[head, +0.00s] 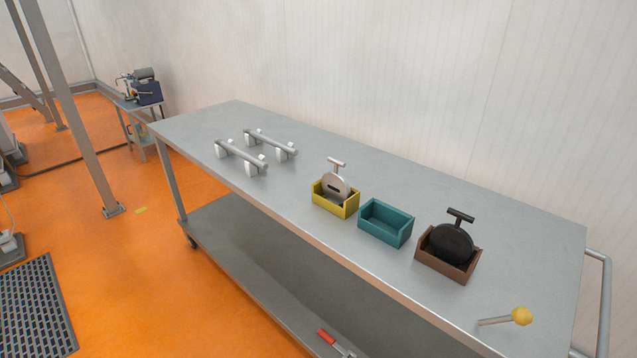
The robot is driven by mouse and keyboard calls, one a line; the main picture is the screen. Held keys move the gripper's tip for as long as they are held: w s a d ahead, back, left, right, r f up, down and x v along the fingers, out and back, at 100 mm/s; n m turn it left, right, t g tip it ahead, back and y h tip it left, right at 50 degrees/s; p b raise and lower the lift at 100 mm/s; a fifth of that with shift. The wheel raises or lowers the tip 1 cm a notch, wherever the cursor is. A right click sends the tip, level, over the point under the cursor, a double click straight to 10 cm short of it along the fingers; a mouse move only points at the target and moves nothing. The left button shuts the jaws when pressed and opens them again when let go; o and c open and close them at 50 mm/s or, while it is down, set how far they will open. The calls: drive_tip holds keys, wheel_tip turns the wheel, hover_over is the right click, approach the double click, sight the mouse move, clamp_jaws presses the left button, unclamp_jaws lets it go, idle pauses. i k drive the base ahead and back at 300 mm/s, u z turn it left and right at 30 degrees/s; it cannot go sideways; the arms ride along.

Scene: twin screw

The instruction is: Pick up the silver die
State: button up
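The silver die (335,188) is a round metal disc with a T-shaped handle on top. It stands upright in a small yellow box (336,208) near the middle of the grey metal table (300,165). A slot or hole shows in its face, and its lower part is hidden by the box's front wall. My gripper is not in the head view.
An empty teal box (386,225) stands right of the yellow one. Further right, a brown box (447,264) holds a black die (452,243). Two silver bars on white supports (242,157) stand to the left. A yellow-knobbed lever (520,316) is at the front right.

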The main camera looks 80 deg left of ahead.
sight(337, 190)
drive_tip(key=u, duration=0.05)
drive_tip(key=k, duration=1.4)
drive_tip(key=z, duration=0.05)
drive_tip(key=i, duration=0.1)
drive_tip(key=u, duration=2.25)
drive_tip(key=i, duration=1.65)
drive_tip(key=z, duration=0.1)
